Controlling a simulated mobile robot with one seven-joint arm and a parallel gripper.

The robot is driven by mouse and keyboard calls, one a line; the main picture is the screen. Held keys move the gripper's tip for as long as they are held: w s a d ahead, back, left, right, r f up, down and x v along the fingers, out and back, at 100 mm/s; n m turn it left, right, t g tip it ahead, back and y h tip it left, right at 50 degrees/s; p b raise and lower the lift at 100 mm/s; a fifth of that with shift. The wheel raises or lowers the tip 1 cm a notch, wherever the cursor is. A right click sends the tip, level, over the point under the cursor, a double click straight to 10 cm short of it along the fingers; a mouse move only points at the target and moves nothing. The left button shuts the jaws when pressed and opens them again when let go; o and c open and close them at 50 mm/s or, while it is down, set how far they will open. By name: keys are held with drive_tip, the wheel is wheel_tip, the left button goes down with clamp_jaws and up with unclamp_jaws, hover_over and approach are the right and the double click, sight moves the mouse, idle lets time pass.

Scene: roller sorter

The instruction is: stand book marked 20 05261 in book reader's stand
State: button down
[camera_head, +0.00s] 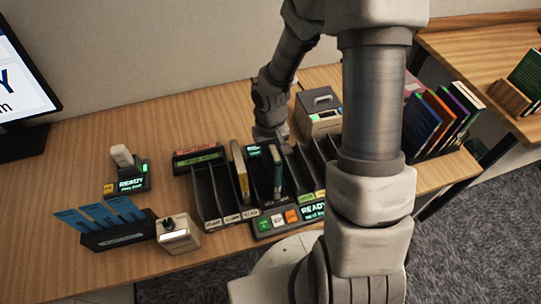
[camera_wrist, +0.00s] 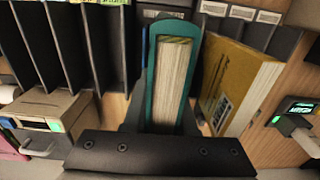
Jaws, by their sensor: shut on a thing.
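My gripper (camera_head: 272,139) is shut on a thin teal-covered book (camera_head: 277,172), which hangs upright below it. In the wrist view the teal book (camera_wrist: 170,82) shows its pale page edges between my fingers (camera_wrist: 167,112). I cannot tell whether the book's lower edge touches the stand. No number on the book can be read.
Dark slotted bins (camera_head: 208,190) stand left of the stand; a yellow book (camera_head: 240,172) is close beside the held one. More empty slots (camera_head: 309,172) are on the right. A grey box (camera_head: 318,112) stands behind. A scanner (camera_head: 126,170) and card tray (camera_head: 115,232) sit left.

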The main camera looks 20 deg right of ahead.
drive_tip(key=shift+f, duration=0.3)
drive_tip(key=c, duration=0.6)
unclamp_jaws()
drive_tip(key=shift+c, duration=0.2)
wheel_tip(320, 180, up, 17)
drive_tip(key=shift+r+p, duration=0.2)
drive_tip(key=shift+p, duration=1.05)
